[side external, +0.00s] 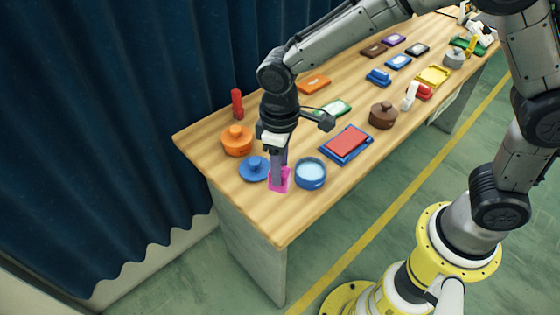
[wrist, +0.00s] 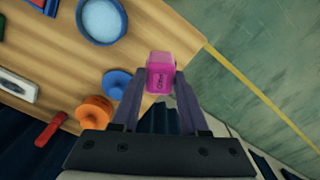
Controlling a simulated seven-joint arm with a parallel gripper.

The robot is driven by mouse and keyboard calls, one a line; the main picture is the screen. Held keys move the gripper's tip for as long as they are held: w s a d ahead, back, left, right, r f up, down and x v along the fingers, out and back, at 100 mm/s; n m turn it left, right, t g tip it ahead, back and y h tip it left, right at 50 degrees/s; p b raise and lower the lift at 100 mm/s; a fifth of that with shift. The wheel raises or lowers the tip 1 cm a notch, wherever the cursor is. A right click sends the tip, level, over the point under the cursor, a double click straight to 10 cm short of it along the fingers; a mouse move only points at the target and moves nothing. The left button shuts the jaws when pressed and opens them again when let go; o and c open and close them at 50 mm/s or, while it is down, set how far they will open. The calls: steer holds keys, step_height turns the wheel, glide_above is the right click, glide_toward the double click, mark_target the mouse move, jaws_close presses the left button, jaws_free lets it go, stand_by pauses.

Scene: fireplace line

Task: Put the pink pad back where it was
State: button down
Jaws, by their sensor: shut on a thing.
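The pink pad (side external: 285,187) is at the near left end of the table, in front of the blue lid and left of the blue bowl. My gripper (side external: 279,177) points down and is shut on it.
A blue bowl (side external: 310,174) with pale contents is close on the right. A blue lid (side external: 254,169) and an orange pot (side external: 237,140) are on the left. A red block on a blue tray (side external: 325,154) lies behind the bowl. The wooden table's (side external: 283,228) front corner is clear.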

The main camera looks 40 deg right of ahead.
mark_target(280, 189)
steer(key=shift+f, duration=3.25)
steer(key=shift+f, duration=0.6)
steer(key=c, duration=0.8)
jaws_free()
steer(key=shift+o, duration=0.2)
steer(key=o, duration=0.6)
steer(key=shift+c, duration=0.2)
steer(key=c, duration=0.3)
